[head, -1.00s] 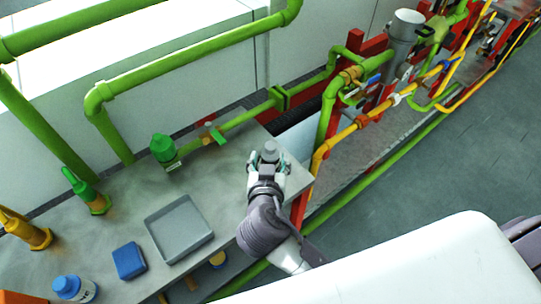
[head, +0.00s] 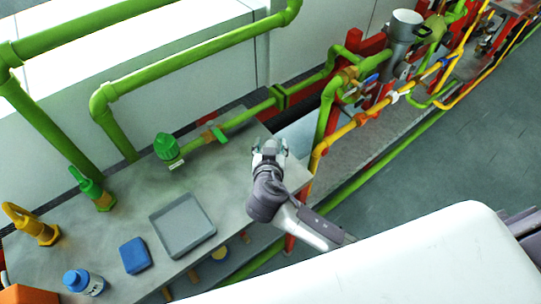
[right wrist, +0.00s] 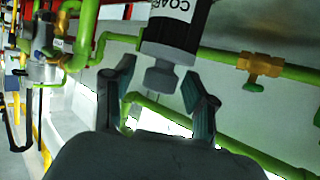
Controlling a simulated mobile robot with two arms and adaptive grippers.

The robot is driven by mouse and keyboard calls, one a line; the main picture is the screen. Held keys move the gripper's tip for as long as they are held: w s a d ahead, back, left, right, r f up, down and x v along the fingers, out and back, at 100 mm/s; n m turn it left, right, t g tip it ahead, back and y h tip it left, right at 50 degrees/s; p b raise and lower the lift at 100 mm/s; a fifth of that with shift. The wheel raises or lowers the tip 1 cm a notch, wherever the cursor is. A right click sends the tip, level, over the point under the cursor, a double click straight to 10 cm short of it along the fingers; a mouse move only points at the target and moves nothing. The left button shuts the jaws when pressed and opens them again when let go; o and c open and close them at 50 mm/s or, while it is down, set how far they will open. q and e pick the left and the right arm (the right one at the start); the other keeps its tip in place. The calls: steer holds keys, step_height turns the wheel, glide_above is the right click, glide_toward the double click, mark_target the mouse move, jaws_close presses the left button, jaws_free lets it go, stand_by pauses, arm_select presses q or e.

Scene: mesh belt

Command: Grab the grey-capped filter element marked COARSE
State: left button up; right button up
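The filter element (right wrist: 177,30) shows in the right wrist view as a dark cylinder with a white label reading "COA", the rest cut off by the frame's top edge. Its grey cap (right wrist: 161,76) points toward my right gripper (right wrist: 160,92). The two fingers are spread on either side of the cap, with visible gaps. In the head view my right gripper (head: 269,147) is over the far right part of the grey bench (head: 120,205), and it mostly hides the filter element. My left gripper is in neither view.
A green-topped part (head: 167,148) stands at the back. Green and yellow pipes run beside my gripper.

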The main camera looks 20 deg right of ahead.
jaws_close()
steer(key=shift+r, duration=0.15)
